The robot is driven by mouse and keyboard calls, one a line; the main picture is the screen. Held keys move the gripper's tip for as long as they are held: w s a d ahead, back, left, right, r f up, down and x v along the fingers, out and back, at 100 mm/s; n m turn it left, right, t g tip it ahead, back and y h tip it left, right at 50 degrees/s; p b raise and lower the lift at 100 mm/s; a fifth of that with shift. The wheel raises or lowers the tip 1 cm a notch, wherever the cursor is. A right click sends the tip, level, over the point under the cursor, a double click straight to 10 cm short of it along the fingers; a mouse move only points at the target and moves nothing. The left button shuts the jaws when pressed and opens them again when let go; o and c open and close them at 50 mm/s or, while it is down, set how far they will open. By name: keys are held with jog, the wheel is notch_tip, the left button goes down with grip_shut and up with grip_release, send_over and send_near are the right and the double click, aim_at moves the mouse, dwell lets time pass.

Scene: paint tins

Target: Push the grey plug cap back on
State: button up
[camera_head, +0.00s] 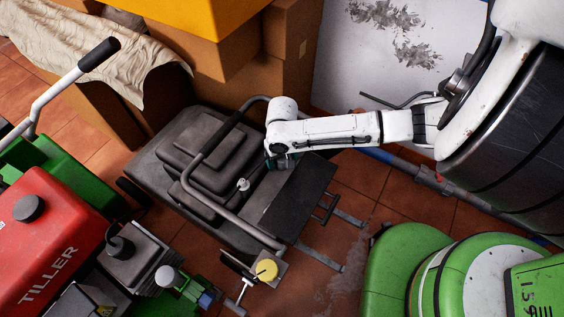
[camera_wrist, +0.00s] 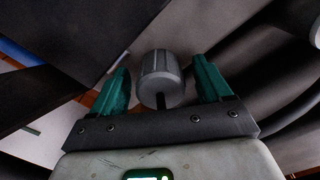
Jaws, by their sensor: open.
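A grey ribbed cap (camera_wrist: 160,80) shows in the wrist view, between and beyond the two teal fingers. A dark stalk shows below it. Gaps show on both sides of it, so my gripper (camera_wrist: 163,85) is open and not closed on it. In the head view my gripper (camera_head: 282,161) is low over the dark machine, its fingers mostly hidden under the white wrist. A small light grey cap (camera_head: 243,184) stands on that machine just left of my gripper; it looks like the same cap. Whether it sits fully on its plug cannot be told.
A bent tube handle (camera_head: 205,152) arches over the dark machine (camera_head: 150,165) close to my gripper. A dark flat panel (camera_head: 298,197) lies just below right of it. A red tiller (camera_head: 45,240) stands left, a green machine (camera_head: 400,265) lower right, and cardboard boxes (camera_head: 285,75) behind.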

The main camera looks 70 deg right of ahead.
jog(key=c, duration=1.1)
jog(key=shift+c, duration=0.2)
jog(key=shift+r, duration=0.1)
jog(key=shift+r+p, duration=0.45)
notch_tip(320, 180, up, 2)
jog(key=shift+r+p, duration=0.1)
jog(key=shift+p, duration=0.6)
jog(key=s+a+r+p, duration=0.6)
jog(key=s+a+r, duration=0.3)
jog(key=a, duration=0.1)
jog(key=shift+s+a+r, duration=0.15)
jog(key=shift+a+r, duration=0.1)
jog(key=shift+r, duration=0.15)
